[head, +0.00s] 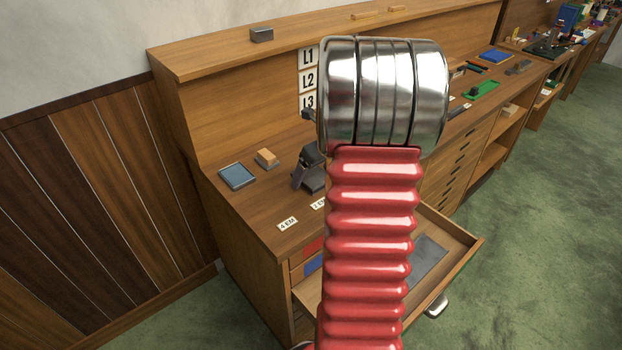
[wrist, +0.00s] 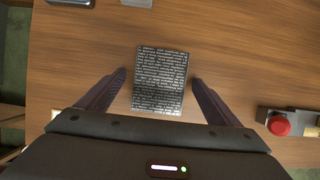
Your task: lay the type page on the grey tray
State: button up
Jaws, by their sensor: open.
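The type page (wrist: 161,80), a dark grey block covered in rows of small pale lettering, lies on the brown wooden top in the wrist view. My gripper (wrist: 158,77) is open, with one dark finger on each side of the page and a visible gap on both sides. I cannot tell how far above the wood the fingertips are. A flat grey panel (head: 429,257), perhaps the grey tray, lies in the open drawer, partly hidden by my arm.
The open drawer (head: 462,249) juts out from the bench front. A blue-grey square pad (head: 237,176) and a tan-topped block (head: 267,158) sit at the bench's left. A red button (wrist: 280,125) on a dark base is right of my gripper.

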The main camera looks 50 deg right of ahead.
aim_at(314, 176)
jog(key=shift+f, duration=0.1)
dwell(0.4)
jog(key=shift+c, duration=0.6)
jog(key=c, duration=2)
jog(key=shift+r, duration=5.25)
